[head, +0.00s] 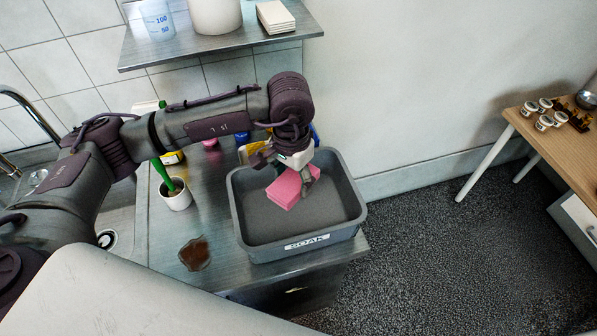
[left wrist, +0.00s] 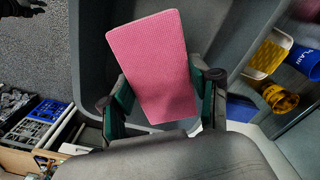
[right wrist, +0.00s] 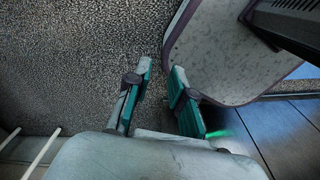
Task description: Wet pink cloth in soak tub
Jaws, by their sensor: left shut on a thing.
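The pink cloth (head: 285,190) is a flat, folded, textured rectangle. My left gripper (head: 298,182) is shut on it, and it hangs tilted over the inside of the soak tub. The left wrist view shows the cloth (left wrist: 155,50) between the two fingers. The soak tub (head: 265,252) is a grey open box labelled SOAK on the counter's right end. I cannot tell whether the cloth touches its floor. My right gripper (right wrist: 162,72) shows only in the right wrist view, with its fingers apart and nothing between them, above the dark floor.
A white cup (head: 175,198) with a green-handled brush stands left of the tub. Yellow and blue items stand behind the tub. A shelf (head: 220,45) hangs above. A wooden table (head: 545,135) with small jars stands far right.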

